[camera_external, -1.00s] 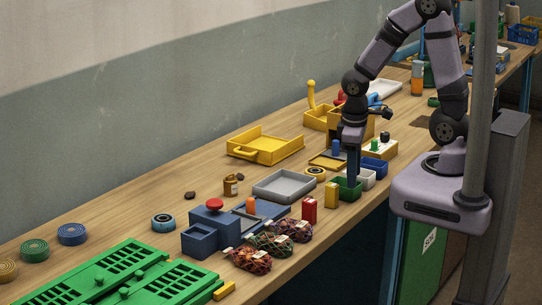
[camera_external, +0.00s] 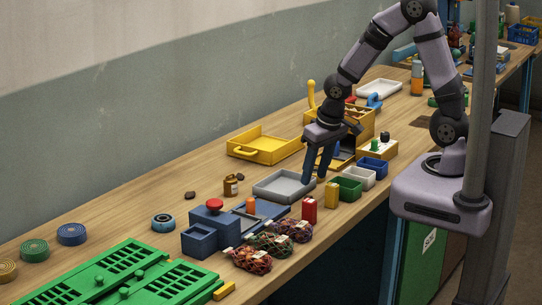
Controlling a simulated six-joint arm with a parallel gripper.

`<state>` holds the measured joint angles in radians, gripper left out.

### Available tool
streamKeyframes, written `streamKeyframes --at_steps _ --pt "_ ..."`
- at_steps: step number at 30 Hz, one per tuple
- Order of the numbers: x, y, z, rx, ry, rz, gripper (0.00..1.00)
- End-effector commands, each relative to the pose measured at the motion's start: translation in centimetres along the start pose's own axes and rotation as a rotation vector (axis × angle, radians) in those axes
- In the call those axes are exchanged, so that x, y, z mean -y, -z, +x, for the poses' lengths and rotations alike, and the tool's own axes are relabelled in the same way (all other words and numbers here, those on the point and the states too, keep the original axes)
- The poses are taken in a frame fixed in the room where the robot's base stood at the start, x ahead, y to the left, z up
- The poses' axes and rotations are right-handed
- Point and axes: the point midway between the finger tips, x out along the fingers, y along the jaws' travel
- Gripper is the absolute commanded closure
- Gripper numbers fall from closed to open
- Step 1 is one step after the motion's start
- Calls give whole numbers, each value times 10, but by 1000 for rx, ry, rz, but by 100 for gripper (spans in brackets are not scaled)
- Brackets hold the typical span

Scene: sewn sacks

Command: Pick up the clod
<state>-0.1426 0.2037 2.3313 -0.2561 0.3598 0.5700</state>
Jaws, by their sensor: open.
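Two small dark brown lumps lie on the wooden bench. One lump (camera_external: 190,195) is left of the small brown jar, and the other lump (camera_external: 240,177) is just behind the jar. Either could be the clod; they are too small to tell apart. My gripper (camera_external: 314,182) points down with its fingers apart and nothing visible between them. It is at the right end of the grey tray, to the right of both lumps and well apart from them. I cannot tell its exact height over the bench.
The grey tray (camera_external: 262,193), brown jar (camera_external: 231,186) and yellow tray (camera_external: 240,151) are near the lumps. A blue box with a red knob (camera_external: 214,204) and several netted sacks (camera_external: 272,244) stand in front. Red and yellow blocks (camera_external: 309,209) and small bins (camera_external: 347,190) are near my gripper.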

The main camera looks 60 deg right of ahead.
Motion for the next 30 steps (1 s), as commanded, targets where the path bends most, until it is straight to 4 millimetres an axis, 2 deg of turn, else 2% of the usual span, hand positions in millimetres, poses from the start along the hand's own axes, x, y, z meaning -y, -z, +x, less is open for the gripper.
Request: streamKeyframes --at_steps 6,14,25,30 --pt "0 0 14 2 0 -1 59" --pt "-1 0 20 4 -1 -2 59" --pt "-4 0 59 4 -1 -3 59" --pt "-4 0 67 3 0 -3 59"
